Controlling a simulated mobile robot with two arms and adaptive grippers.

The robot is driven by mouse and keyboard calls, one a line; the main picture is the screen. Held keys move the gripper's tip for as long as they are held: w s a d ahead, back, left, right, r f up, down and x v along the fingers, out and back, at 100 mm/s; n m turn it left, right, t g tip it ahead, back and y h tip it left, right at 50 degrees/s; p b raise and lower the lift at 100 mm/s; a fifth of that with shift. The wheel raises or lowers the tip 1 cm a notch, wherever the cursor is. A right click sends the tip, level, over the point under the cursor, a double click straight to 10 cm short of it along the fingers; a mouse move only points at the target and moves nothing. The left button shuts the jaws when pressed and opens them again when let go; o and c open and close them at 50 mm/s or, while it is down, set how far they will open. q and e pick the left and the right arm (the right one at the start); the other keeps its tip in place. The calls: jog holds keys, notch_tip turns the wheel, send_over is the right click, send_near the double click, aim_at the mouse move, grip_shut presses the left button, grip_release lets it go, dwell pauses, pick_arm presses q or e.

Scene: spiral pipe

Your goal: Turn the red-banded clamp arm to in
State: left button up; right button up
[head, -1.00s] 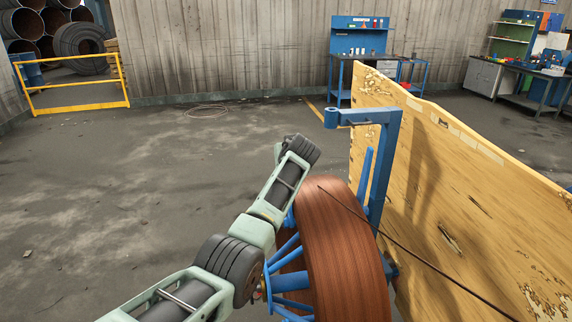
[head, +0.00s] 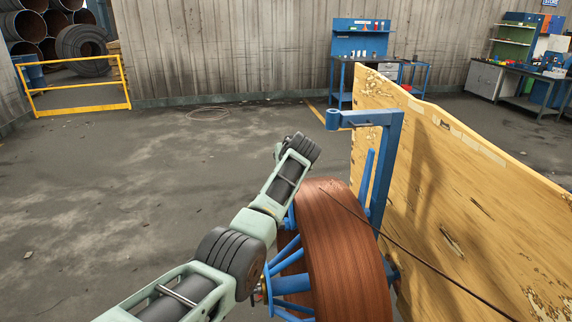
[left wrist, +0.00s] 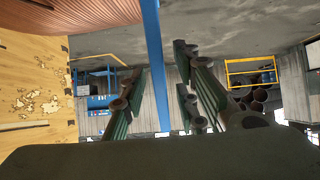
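A reel of brown pipe (head: 340,245) stands in a blue frame with blue spokes (head: 288,282). Several blue bars are on it, but I see no red band on any of them, so I cannot pick out the red-banded clamp arm. My left arm reaches to the reel's left side in the head view; its gripper is hidden there. In the left wrist view my left gripper (left wrist: 160,65) has its fingers spread. A blue bar (left wrist: 153,40) runs down from the brown coil (left wrist: 75,12) between the fingers, with visible gaps beside it. My right gripper is not in view.
A tall wooden panel (head: 455,190) stands close on the reel's right. A blue upright with a top arm (head: 385,150) rises between them. A thin dark line (head: 420,260) crosses the panel. The floor at left is open, up to a yellow barrier (head: 78,85).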

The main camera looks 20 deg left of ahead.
pick_arm(q)
jog(key=v, duration=1.2)
jog(key=shift+c, duration=0.4)
